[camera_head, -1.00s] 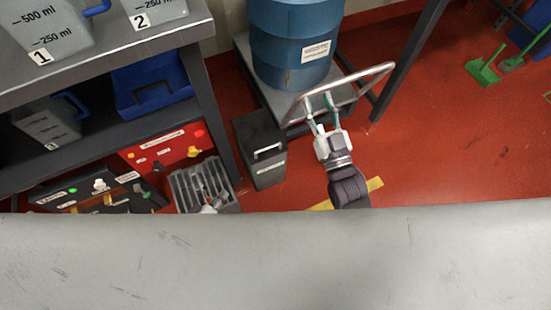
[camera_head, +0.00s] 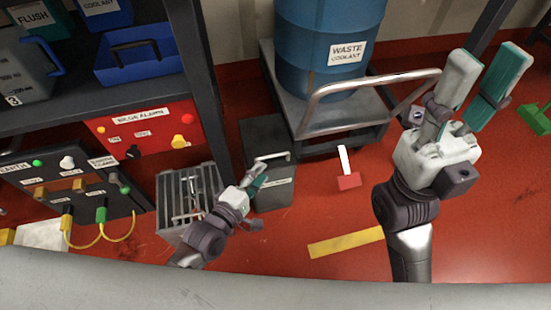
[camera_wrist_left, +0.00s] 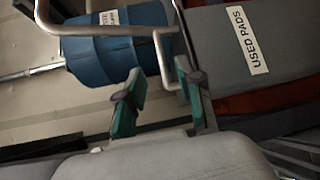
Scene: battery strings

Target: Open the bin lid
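The bin (camera_head: 267,197) is a dark grey box on the floor between the shelf and the trolley. Its lid (camera_head: 262,134) looks shut and carries a pale bar handle (camera_head: 272,157). In the left wrist view the bin (camera_wrist_left: 265,30) has a "USED PADS" label (camera_wrist_left: 238,40). My left gripper (camera_head: 257,179) is close to the bin's front, just below the handle. In the left wrist view its fingers (camera_wrist_left: 163,102) are apart, with the handle (camera_wrist_left: 166,62) just beyond the tips; contact is not visible. My right gripper (camera_head: 484,82) is open, empty and raised at the right.
A trolley (camera_head: 352,140) with a tube handle (camera_head: 360,86) carries a blue "WASTE COOLANT" drum (camera_head: 322,45). A grey crate (camera_head: 172,208) stands left of the bin. A red-and-white object (camera_head: 348,180) lies on the floor. Red floor in front of the trolley is mostly clear.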

